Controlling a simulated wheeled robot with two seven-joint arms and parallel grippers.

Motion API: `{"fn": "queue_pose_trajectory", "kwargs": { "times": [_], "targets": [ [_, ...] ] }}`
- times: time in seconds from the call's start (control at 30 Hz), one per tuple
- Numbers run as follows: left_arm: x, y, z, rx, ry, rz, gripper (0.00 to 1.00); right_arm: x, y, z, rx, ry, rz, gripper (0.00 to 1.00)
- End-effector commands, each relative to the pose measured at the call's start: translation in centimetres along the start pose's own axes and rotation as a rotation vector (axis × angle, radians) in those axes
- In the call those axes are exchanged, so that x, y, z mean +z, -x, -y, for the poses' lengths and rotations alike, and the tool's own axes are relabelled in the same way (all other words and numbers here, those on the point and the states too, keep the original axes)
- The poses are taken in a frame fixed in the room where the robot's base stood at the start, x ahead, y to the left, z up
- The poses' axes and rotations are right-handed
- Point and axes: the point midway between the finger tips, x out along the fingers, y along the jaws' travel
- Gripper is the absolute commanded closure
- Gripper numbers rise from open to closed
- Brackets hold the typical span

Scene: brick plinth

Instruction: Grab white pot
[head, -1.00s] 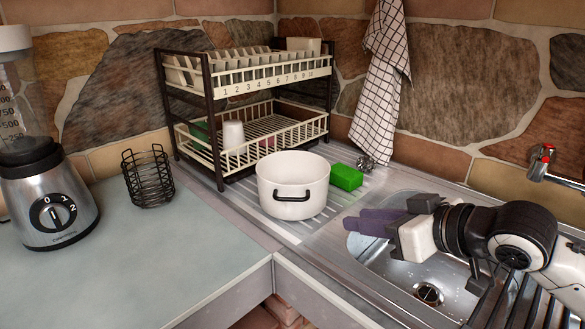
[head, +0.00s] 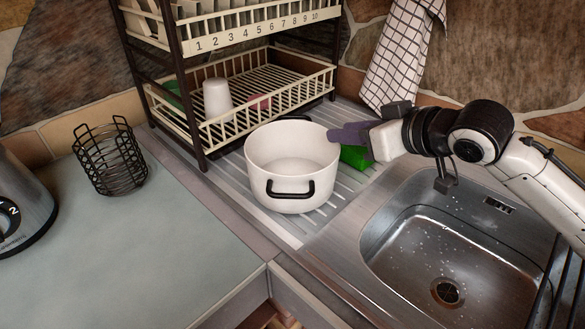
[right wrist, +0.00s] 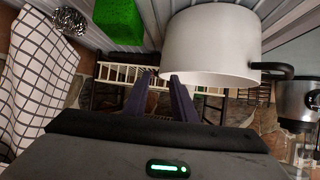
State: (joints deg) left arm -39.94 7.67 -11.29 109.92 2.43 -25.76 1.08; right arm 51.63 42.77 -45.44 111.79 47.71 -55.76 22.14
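The white pot (head: 292,165) stands upright and empty on the ribbed drainboard, with a black handle (head: 290,190) on its near side. My right gripper (head: 338,134) is at the pot's right rim, above the green sponge (head: 355,156). In the right wrist view, its two purple fingers (right wrist: 163,76) are apart with nothing between them. The pot (right wrist: 210,45) shows just beyond and right of the fingertips there; I cannot tell whether they touch it. The green sponge (right wrist: 119,20) is at the top left. My left gripper is not in view.
A two-tier dish rack (head: 215,136) stands behind the pot, with a white cup (head: 217,100) on its lower tier. The sink (head: 455,240) lies to the right. A wire basket (head: 110,160) and blender (head: 22,215) stand left. The near-left counter (head: 150,255) is clear.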

Motion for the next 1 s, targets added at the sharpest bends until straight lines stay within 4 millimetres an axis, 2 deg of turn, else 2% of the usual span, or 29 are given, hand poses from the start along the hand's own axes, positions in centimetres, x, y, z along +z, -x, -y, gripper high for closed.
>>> {"fn": "queue_pose_trajectory", "kwargs": {
  "times": [0.1, 0.27, 0.5, 0.63, 1.0],
  "targets": [
    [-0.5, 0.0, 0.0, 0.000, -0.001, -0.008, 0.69, -0.2, -1.9, 0.3, -0.001, -0.001, -0.001, 0.75],
    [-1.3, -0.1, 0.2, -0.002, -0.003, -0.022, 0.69, -0.1, -3.2, 0.3, -0.001, 0.001, -0.002, 0.75],
    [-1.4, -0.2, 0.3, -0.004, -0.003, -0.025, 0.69, -0.1, -3.3, 0.2, 0.000, 0.001, -0.002, 0.77],
    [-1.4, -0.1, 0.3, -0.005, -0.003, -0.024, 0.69, -0.1, -3.3, 0.2, 0.000, 0.001, -0.001, 0.99],
    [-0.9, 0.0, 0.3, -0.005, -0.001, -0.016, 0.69, 0.0, -3.3, 0.2, 0.000, 0.001, 0.000, 1.00]
  ]
}}
